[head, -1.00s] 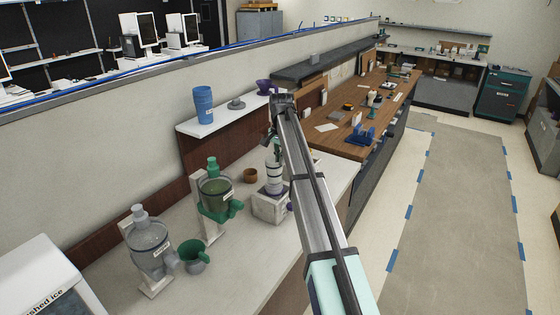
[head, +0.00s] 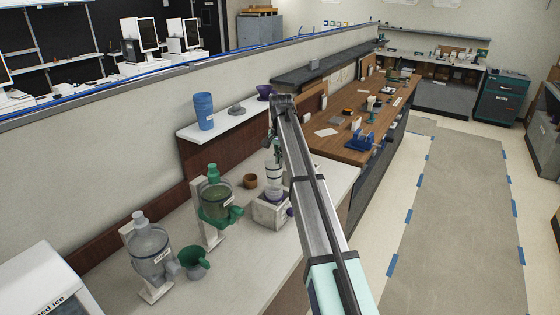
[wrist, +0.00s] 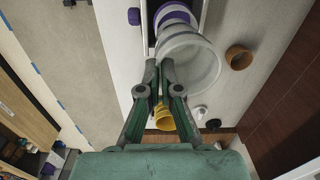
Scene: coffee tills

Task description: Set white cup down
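The white cup (wrist: 196,62) is pale and wide-mouthed, seen from above in the wrist view. My gripper (wrist: 160,68) has its two fingertips close together at the cup's near-left rim, apparently pinching its wall. In the head view the white cup (head: 274,173) looks upright, below my gripper (head: 273,143) and above a pale block-shaped stand (head: 270,212) with purple parts. A purple ring (wrist: 174,14) shows just beyond the cup in the wrist view. I cannot tell whether the cup's base touches the stand.
A brown cup (head: 250,181) stands close to the left of the stand. A green dispenser (head: 214,202), a grey dispenser (head: 149,248) and a green cup (head: 194,262) stand nearer on the counter. A shelf (head: 220,124) behind holds a blue cup (head: 203,110). The counter's front is clear.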

